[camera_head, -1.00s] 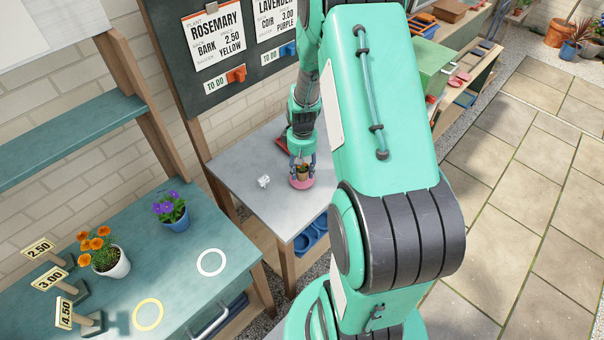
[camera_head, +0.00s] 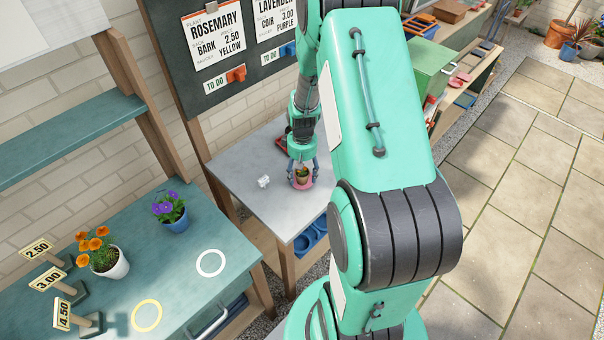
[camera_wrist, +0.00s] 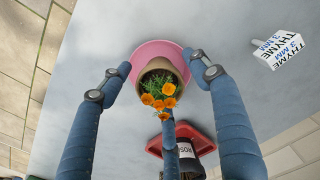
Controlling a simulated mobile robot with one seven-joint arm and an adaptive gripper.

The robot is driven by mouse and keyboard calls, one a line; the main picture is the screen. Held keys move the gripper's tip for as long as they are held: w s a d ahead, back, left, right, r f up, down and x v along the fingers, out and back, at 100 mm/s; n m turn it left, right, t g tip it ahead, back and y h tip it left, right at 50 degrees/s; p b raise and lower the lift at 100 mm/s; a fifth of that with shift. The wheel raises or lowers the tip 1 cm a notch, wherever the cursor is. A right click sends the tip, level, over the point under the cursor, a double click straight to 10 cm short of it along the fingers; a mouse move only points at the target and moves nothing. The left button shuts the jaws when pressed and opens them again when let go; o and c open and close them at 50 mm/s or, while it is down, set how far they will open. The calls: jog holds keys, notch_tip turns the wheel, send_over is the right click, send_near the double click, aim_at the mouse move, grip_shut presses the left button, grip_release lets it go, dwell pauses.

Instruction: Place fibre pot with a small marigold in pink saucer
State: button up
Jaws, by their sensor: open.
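The fibre pot with a small marigold (camera_wrist: 158,74) stands in the pink saucer (camera_wrist: 139,52) on the grey table; its orange flowers face the wrist camera. In the head view the pot (camera_head: 302,173) and the saucer (camera_head: 301,184) show below my gripper (camera_head: 302,168). In the wrist view my gripper (camera_wrist: 160,82) is open, with blue fingers spread on both sides of the pot and a third finger below it. The side fingertips look apart from the pot. Part of the saucer's near side is hidden by the pot.
A white label block marked THYME (camera_wrist: 282,47) lies on the grey table (camera_head: 240,178), left of the saucer in the head view. A red tray (camera_wrist: 196,140) with a dark pot is close to my gripper. The teal bench (camera_head: 185,275) holds potted flowers (camera_head: 170,211).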

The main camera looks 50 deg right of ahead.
jog(key=shift+r, duration=0.15)
notch_tip(320, 180, up, 12)
jog(key=p, duration=0.2)
jog(key=shift+p, duration=0.3)
dwell(0.7)
